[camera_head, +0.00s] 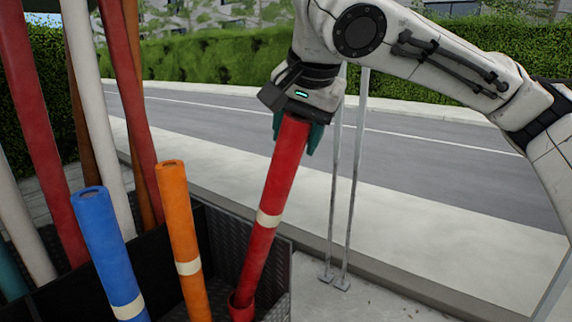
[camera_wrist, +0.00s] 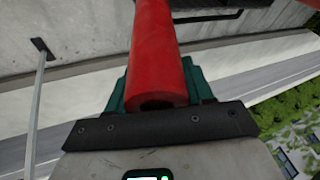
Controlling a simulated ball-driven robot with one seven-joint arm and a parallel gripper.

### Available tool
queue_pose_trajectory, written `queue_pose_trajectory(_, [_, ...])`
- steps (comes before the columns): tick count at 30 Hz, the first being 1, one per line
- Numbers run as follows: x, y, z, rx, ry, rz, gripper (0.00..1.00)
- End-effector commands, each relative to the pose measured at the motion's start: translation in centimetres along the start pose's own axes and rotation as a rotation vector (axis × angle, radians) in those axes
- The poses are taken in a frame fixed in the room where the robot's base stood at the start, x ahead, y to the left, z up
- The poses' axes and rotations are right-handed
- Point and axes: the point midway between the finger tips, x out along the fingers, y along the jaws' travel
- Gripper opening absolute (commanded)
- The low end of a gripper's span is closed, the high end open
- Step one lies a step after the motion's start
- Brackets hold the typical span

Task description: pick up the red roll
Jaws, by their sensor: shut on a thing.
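The red roll (camera_head: 279,177) with a cream band leans in the dark bin at the right of the head view, its top tilted to the right. Its lower end is near a short red holder (camera_head: 242,306) inside the bin; I cannot tell whether it is still seated there. My gripper (camera_head: 297,132) is shut around the roll's top end, with teal fingers on both sides. In the wrist view the red roll (camera_wrist: 156,55) runs between the teal fingers, its hollow end close to the palm.
An orange roll (camera_head: 180,240) and a blue roll (camera_head: 108,250) stand left of the red one in the dark bin (camera_head: 272,250). Taller red, white and brown poles stand at the left. Two thin metal posts (camera_head: 345,200) rise just right of my gripper. Pavement and road beyond are clear.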

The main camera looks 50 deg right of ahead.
Motion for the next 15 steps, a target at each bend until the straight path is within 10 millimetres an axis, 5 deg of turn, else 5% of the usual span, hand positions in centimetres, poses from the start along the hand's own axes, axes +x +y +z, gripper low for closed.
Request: queue_pose_trajectory(15, [-4.8, -0.1, -1.1, 0.002, 0.002, -0.004, 0.0])
